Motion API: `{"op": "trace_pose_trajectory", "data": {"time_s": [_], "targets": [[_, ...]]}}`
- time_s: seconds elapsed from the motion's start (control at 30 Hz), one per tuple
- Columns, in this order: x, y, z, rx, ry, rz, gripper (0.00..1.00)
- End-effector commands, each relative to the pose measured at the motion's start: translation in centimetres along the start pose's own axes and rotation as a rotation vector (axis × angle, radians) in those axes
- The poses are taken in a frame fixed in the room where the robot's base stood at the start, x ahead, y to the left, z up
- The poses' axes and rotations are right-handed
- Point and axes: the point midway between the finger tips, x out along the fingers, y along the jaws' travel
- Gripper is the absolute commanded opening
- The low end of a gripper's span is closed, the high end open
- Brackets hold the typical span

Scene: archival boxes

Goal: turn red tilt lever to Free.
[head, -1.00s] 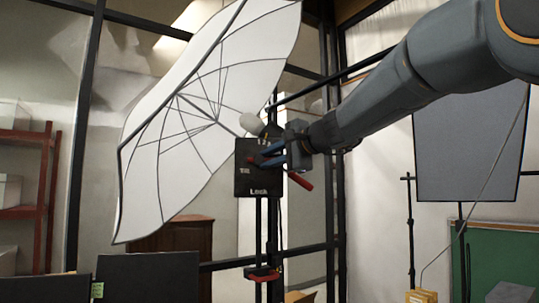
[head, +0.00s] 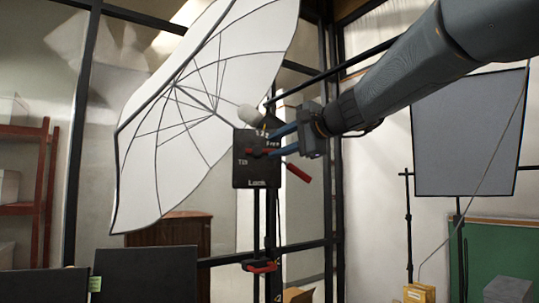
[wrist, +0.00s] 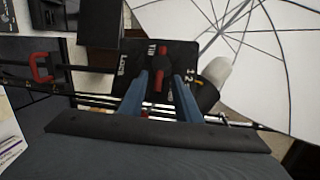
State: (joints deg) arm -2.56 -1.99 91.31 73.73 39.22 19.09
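The black tilt panel (head: 242,174) stands upright on the umbrella stand, with Free at its upper right, Tilt at left and Lock at the bottom. The red tilt lever (head: 262,151) lies about level across the panel, its end just below the word Free. My gripper (head: 272,142) is at the panel's right side with its blue fingers apart. In the wrist view, the lever (wrist: 159,80) shows between the two open fingers, with a gap visible on each side. The Free label is hidden in the wrist view.
A white umbrella (head: 160,150) fills the space left of and behind the panel. A second red handle (head: 298,173) sticks out at the panel's lower right. A red clamp (head: 262,266) sits lower on the stand. A grey softbox (head: 468,135) stands at right.

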Motion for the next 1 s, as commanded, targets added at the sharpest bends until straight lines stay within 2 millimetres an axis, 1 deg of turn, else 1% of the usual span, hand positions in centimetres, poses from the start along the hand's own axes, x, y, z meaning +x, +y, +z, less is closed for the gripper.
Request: {"op": "trace_pose_trajectory", "data": {"time_s": [0.03, 0.1, 0.27, 0.8, 0.87, 0.93, 0.97, 1.0], "targets": [[-0.8, 0.2, -0.1, -0.002, 0.002, -0.002, 0.3], [-1.7, 0.1, -0.1, 0.0, 0.002, -0.002, 0.3], [-2.8, 0.1, 0.0, 0.0, 0.0, 0.0, 0.3], [-3.0, 0.1, 0.0, 0.0, -0.001, 0.002, 0.3], [-2.9, 0.6, -0.2, -0.002, 0.002, 0.011, 0.3], [-2.6, 2.1, -0.6, -0.012, 0.011, 0.038, 0.3], [-2.4, 3.1, -0.9, -0.02, 0.018, 0.057, 0.3], [-2.1, 4.9, -1.5, -0.031, 0.028, 0.089, 0.3]]}}
